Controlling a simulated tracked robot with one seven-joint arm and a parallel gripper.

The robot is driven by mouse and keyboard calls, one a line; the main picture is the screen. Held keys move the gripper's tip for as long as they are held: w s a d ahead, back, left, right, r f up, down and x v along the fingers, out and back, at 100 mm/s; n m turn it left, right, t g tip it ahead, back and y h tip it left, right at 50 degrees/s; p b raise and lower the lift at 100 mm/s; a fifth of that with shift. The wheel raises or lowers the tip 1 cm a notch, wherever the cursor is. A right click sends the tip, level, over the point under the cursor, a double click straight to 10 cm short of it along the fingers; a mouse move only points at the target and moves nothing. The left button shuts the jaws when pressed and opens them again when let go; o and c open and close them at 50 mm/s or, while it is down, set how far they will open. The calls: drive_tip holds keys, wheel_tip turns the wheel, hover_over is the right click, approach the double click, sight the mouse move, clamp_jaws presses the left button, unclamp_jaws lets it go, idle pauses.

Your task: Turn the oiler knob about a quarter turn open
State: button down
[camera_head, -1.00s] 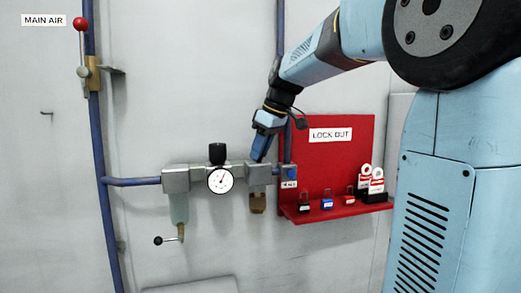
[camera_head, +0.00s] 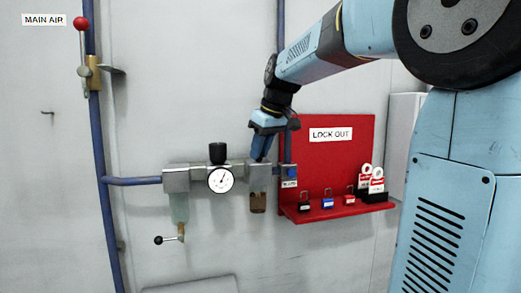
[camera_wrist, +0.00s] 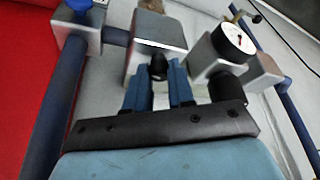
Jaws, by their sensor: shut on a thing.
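The oiler is the grey block (camera_head: 259,178) with a brownish bowl (camera_head: 258,203) under it, at the right end of the air unit. Its small black knob (camera_wrist: 158,67) stands on top of the block and shows between my blue fingers in the wrist view. My gripper (camera_head: 259,158) reaches down onto the oiler from above and is shut on the knob; its fingertips also show in the wrist view (camera_wrist: 159,82). In the head view the fingers hide the knob. How far the knob is turned cannot be told.
A pressure gauge (camera_head: 220,180) with a black regulator knob (camera_head: 217,153) sits just left of the oiler. A blue valve (camera_head: 291,172) is close on the right, beside the red lockout board (camera_head: 345,165) with padlocks. The red-knobbed main air lever (camera_head: 80,24) is far left.

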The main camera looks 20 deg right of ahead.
drive_tip(key=m+h, duration=0.1)
drive_tip(key=m, duration=0.2)
drive_tip(key=shift+a+m, duration=0.1)
drive_tip(key=shift+m, duration=0.3)
drive_tip(key=m+h, duration=0.2)
drive_tip(key=m, duration=0.2)
drive_tip(key=shift+a+t, duration=0.1)
drive_tip(key=shift+t, duration=0.2)
drive_tip(key=m+h, duration=0.1)
drive_tip(key=m, duration=0.3)
drive_tip(key=shift+a+m+h, duration=0.15)
drive_tip(key=shift+m+h, duration=0.25)
drive_tip(key=shift+w+m+g+h, duration=0.1)
drive_tip(key=shift+m+g+h, duration=0.5)
drive_tip(key=shift+m, duration=1)
drive_tip(key=shift+g, duration=0.3)
drive_tip(key=c, duration=1)
unclamp_jaws()
drive_tip(key=shift+a+r, duration=0.1)
drive_tip(key=v, duration=1.3)
drive_tip(key=shift+r, duration=0.25)
